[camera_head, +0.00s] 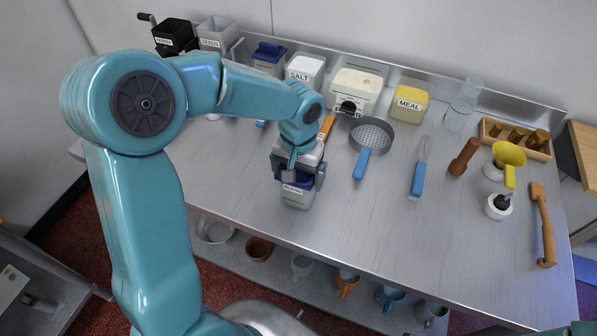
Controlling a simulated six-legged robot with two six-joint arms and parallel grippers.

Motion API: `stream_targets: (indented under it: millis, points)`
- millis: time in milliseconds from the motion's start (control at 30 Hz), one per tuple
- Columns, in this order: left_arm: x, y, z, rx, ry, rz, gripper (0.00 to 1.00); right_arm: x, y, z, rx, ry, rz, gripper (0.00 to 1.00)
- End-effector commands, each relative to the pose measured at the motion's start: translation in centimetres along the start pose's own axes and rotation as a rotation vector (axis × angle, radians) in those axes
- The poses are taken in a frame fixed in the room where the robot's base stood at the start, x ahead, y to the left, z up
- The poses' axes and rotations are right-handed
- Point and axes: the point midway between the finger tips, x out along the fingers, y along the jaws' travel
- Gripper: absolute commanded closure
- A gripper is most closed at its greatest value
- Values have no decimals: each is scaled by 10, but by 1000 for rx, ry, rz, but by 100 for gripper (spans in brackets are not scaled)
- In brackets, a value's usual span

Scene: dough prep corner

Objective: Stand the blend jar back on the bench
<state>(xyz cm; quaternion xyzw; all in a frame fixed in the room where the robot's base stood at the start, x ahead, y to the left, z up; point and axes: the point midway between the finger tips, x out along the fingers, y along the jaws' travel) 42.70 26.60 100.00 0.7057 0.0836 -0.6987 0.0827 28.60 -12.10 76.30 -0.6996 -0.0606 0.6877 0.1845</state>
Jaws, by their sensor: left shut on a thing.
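The blend jar (295,198) is a pale jar with a dark blue top and a small label, near the front edge of the steel bench (400,232). My left gripper (299,176) reaches down over it and is shut on its upper part, which the gripper partly hides. The jar looks close to upright. I cannot tell whether its base touches the bench or is slightly above it. My right gripper is out of view.
Behind stand a blue-lidded jar (268,58), a salt jar (305,69), a cream box (355,91) and a meal jar (409,103). A sieve (370,137) and a blue-handled whisk (418,178) lie to the right. The front middle of the bench is clear.

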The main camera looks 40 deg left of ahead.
Motion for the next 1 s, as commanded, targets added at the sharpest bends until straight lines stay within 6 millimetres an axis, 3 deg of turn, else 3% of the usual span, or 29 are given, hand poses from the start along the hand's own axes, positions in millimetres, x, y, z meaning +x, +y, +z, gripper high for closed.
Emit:
stream_targets:
  millis: [133, 167, 200, 533, 1000]
  points:
    - [4, 0, 0, 0, 0, 0, 55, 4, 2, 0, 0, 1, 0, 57]
    - [4, 0, 0, 0, 0, 0, 3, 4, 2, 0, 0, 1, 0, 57]
    - [3, 0, 0, 0, 0, 0, 0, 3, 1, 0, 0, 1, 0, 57]
    - [-8, 0, -1, 0, 4, 0, 0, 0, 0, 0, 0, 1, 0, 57]
    - [-106, 0, -1, 1, 4, 0, 0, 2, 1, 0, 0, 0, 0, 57]
